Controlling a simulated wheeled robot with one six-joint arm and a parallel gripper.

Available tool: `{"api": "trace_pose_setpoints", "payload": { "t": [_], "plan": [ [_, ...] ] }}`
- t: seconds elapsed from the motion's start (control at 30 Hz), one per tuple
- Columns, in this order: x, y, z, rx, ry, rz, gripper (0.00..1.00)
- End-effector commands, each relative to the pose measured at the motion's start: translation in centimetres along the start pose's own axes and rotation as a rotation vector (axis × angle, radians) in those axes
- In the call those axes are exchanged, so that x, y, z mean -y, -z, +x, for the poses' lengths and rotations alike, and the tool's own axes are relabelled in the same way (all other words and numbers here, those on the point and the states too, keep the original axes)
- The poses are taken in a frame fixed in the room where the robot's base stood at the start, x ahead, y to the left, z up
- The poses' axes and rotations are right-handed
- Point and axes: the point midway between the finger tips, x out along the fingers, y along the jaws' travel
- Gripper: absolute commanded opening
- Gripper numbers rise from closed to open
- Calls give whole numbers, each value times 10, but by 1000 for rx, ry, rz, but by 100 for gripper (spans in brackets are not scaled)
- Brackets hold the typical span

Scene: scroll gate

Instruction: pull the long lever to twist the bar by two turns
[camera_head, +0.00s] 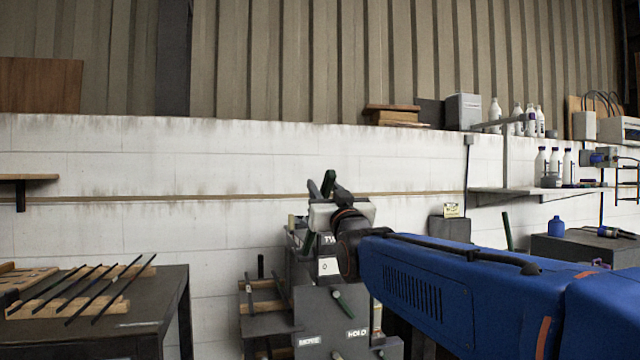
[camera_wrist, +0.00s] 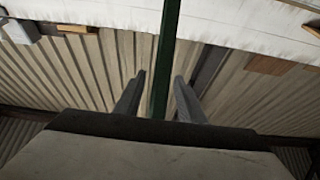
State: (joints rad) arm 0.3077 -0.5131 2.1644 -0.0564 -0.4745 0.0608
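A dark grey machine (camera_head: 325,315) stands ahead, with labels that start "TW" and read "HOLD", and a small white counter (camera_head: 328,267) that seems to show 0. The long green lever (camera_head: 308,244) shows below my gripper, and its upper end shows above it. My gripper (camera_head: 324,187) is up at the lever, above the machine's top, and hides part of it. In the wrist view the lever (camera_wrist: 165,50) runs between the two grey fingers, with a gap visible on each side. The bar being twisted cannot be made out.
A table with dark rods on a wooden rack (camera_head: 139,272) stands at the left. Shelves with white bottles (camera_head: 541,162) and a dark bench (camera_head: 570,250) are at the right. A white wall is behind.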

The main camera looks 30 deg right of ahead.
Motion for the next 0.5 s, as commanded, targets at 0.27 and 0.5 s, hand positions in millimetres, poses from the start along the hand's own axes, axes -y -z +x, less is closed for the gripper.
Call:
{"api": "trace_pose_setpoints", "payload": {
  "t": [0.27,0.5],
  "plan": [
    [0,0,31,0,0,0,36],
    [0,-1,38,1,0,0,36]
  ]
}}
